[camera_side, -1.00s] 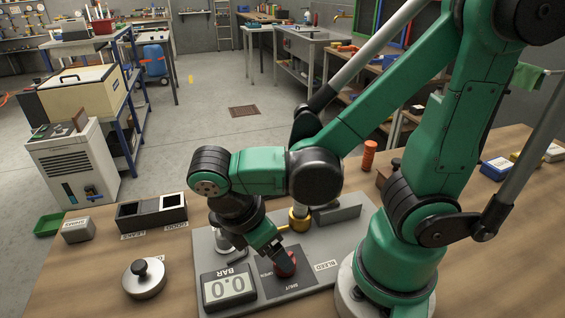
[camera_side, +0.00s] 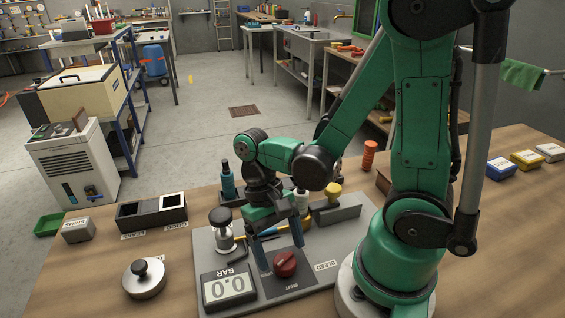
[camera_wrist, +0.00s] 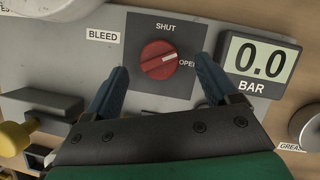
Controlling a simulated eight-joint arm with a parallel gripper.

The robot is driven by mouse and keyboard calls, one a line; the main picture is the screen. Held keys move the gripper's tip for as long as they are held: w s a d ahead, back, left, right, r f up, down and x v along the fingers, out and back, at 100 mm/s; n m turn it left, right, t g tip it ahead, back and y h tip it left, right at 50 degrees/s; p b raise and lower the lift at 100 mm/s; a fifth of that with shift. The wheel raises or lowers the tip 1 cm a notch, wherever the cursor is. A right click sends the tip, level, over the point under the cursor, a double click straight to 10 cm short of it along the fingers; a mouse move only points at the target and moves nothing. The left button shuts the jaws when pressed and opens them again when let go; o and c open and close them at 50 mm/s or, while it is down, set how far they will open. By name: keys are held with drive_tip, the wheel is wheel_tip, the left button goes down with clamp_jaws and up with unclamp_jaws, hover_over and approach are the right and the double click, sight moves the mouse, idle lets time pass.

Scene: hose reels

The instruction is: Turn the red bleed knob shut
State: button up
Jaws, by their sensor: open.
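The red bleed knob (camera_side: 285,263) sits on a dark square plate on the grey panel (camera_side: 325,279). In the wrist view the knob (camera_wrist: 155,68) has a white mark pointing right and slightly up, near the OPEN label (camera_wrist: 187,64). The SHUT label (camera_wrist: 165,27) is above the knob. My gripper (camera_side: 280,251) is open and empty, its two blue fingers apart above and just behind the knob. In the wrist view the fingertips of my gripper (camera_wrist: 161,66) flank the knob's lower part. I see no contact.
A display (camera_side: 229,287) reads 0.0 BAR beside the knob. A round lidded weight (camera_side: 144,281) and a two-hole black box (camera_side: 152,211) are left on the table.

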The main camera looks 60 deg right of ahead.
sight(285, 263)
drive_tip(key=shift+x, duration=1)
clamp_jaws()
drive_tip(key=shift+n, duration=0.4)
drive_tip(key=n+h, duration=0.2)
drive_tip(key=n, duration=0.3)
drive_tip(key=shift+a, duration=0.2)
drive_tip(key=n+h, duration=0.1)
drive_tip(key=n, duration=0.2)
drive_tip(key=n+h, duration=0.1)
drive_tip(key=n, duration=0.2)
drive_tip(key=shift+a+t, duration=0.15)
drive_tip(key=shift+t, duration=0.15)
drive_tip(key=shift+h, duration=0.3)
